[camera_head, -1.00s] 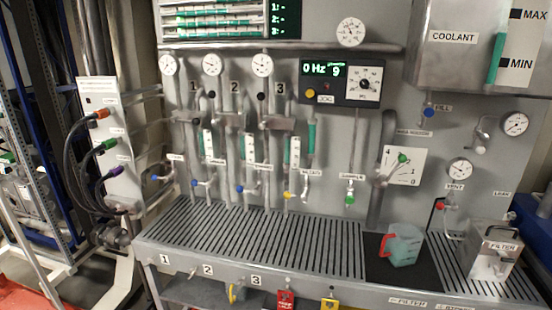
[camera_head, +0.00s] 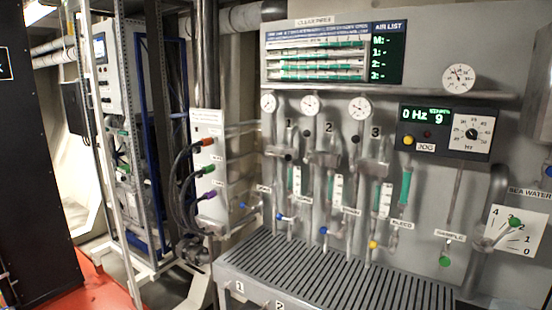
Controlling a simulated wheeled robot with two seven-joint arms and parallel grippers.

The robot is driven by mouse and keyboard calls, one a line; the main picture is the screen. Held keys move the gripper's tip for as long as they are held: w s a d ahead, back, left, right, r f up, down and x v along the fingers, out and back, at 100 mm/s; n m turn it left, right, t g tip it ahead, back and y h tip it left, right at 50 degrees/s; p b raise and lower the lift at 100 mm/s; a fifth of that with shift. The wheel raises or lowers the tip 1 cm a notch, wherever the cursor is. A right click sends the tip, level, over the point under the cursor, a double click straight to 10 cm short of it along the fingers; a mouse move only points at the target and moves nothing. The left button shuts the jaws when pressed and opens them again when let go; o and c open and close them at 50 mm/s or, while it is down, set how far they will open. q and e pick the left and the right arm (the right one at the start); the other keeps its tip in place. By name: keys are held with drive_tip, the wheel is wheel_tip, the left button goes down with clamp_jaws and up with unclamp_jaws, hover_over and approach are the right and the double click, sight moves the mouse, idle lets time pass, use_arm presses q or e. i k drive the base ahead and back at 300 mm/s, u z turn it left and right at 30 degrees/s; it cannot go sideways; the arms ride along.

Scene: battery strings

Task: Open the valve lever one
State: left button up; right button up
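Three pipe columns on the panel carry the numbers 1, 2 and 3 under round gauges. Near column 1 (camera_head: 288,124) a small blue-tipped lever (camera_head: 281,217) sits low on the pipe. Another blue-tipped lever (camera_head: 243,206) is further left, and a third blue-tipped lever (camera_head: 323,230) is below column 2. A yellow-tipped lever (camera_head: 374,244) is below column 3. Small dark knobs sit higher on the columns, one beside column 1 (camera_head: 279,133). I cannot tell which of these is valve lever one. Neither of my grippers shows.
A slotted bench (camera_head: 330,275) runs below the panel, its visible top clear. Cables with orange, green and purple plugs hang from a connector board (camera_head: 206,165) at left. A rack with blue posts (camera_head: 140,150) stands further left. A green-tipped lever (camera_head: 445,261) is at right.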

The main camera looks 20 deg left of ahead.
sight(288, 158)
drive_tip(key=u, duration=1.8)
drive_tip(key=i, duration=1.5)
drive_tip(key=z, duration=1.6)
